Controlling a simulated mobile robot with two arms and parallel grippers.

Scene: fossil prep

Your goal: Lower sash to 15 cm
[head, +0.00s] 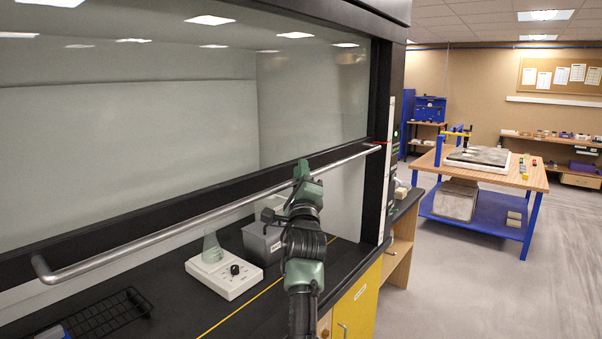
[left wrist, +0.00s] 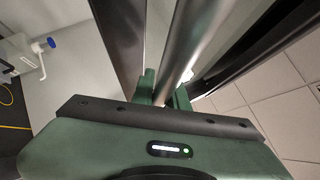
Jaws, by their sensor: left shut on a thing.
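The fume hood sash (head: 180,110) is a large glass pane in a black frame, standing partly raised with an open gap under its lower edge. A long metal handle bar (head: 150,228) runs along the sash's bottom rail. My left gripper (head: 302,172) is at the bar, right of its middle. In the left wrist view the bar (left wrist: 183,50) passes between the fingers of the gripper (left wrist: 163,88), which is shut on it. A red mark (head: 376,143) shows on the right post near the bar's right end. My right gripper is not in view.
Inside the hood, a white hotplate (head: 224,279) with a glass flask (head: 212,246), a grey bin (head: 262,243) and a black wire rack (head: 108,316) stand on the black worktop. A yellow line (head: 240,308) runs along it. A wooden table (head: 530,178) with blue legs stands at right.

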